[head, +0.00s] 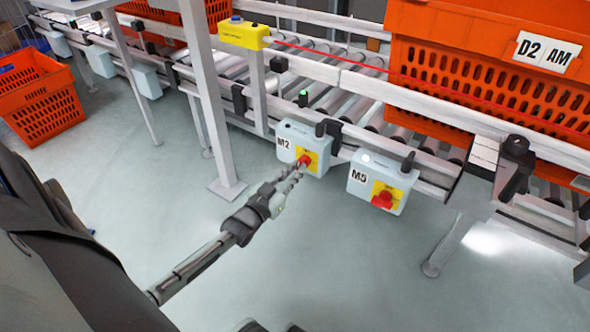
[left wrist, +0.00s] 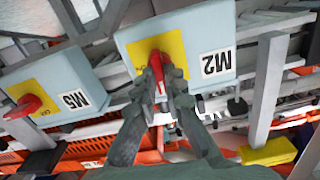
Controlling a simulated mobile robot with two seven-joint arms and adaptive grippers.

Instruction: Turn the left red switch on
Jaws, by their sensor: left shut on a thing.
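The left red switch (head: 305,160) sits on a yellow plate on the front of the grey M2 box (head: 290,134). My left gripper (head: 298,172) reaches it from below left, with its fingertips at the switch. The left wrist view is upside down; there the red switch (left wrist: 157,64) shows between the two fingers of the gripper (left wrist: 158,82), which is shut on it. The fingers partly cover the switch, so its exact turn angle is hard to tell. The right red switch (head: 382,200) on the M5 box (head: 366,172) is free. My right gripper is not in view.
A roller conveyor (head: 330,62) with a metal frame runs behind the boxes. A large orange tote (head: 455,60) stands on it at right; another orange tote (head: 38,98) is at far left. A grey post (head: 205,95) stands left of the M2 box. The floor in front is clear.

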